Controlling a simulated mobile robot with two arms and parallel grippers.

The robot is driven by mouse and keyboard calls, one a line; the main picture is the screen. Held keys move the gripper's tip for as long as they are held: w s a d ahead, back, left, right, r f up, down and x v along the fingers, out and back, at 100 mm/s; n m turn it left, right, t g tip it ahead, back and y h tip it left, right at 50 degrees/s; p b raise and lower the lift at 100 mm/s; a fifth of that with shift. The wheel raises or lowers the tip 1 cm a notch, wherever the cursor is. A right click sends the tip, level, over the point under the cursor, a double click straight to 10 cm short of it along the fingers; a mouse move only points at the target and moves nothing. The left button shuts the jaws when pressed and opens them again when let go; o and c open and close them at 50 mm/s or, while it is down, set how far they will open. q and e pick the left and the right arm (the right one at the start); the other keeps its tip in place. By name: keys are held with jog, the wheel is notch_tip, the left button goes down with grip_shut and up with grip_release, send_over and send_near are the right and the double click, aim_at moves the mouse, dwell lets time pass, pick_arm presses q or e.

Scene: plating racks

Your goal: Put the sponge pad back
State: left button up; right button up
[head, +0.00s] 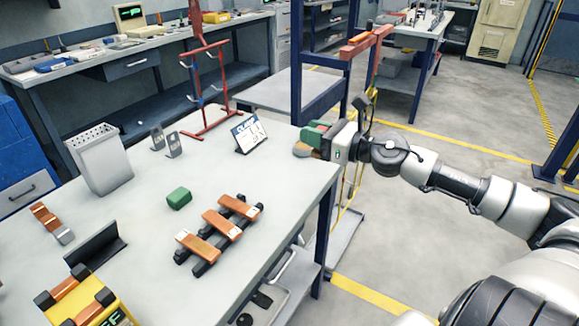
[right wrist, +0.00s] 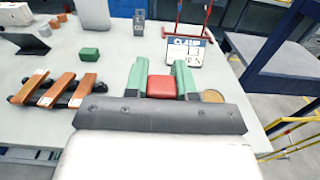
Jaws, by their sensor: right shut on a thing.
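My right gripper (head: 318,135) is at the table's right edge, near the far corner. In the right wrist view its green fingers (right wrist: 161,82) are shut on a red, block-shaped pad (right wrist: 161,87), which looks like the sponge pad. In the head view the fingers mostly hide this pad. A tan disc (head: 301,150) lies on the table beside the fingers; it also shows in the right wrist view (right wrist: 212,96). A green block (head: 179,198) rests alone on the table. My left gripper is not in view.
Orange bars (head: 221,224) lie across a dark rack on the table (head: 150,260). A sign (head: 248,135) and a red stand (head: 208,90) are at the far side. A grey bin (head: 98,160) and a yellow device (head: 85,298) are at the left. The table is clear around the green block.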

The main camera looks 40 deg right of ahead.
jog(key=w+a+f, duration=0.1)
jog(key=w+f, duration=0.1)
jog(key=w, duration=0.1)
jog(key=w+a+f+p, duration=0.1)
jog(key=w+f, duration=0.1)
jog(key=w, duration=0.2)
jog(key=w+a+f, duration=0.1)
jog(key=w+f, duration=0.1)
jog(key=w, duration=0.2)
jog(key=shift+a+f+p, duration=0.25)
jog(key=shift+f+p, duration=0.15)
notch_tip(320, 180, down, 4)
jog(key=shift+f+b, duration=0.1)
jog(key=shift+b, duration=0.4)
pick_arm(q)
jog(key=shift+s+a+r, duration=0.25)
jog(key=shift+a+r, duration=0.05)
pick_arm(e)
jog(key=shift+f+b, duration=0.15)
jog(key=shift+b, duration=0.15)
jog(key=o, duration=0.9)
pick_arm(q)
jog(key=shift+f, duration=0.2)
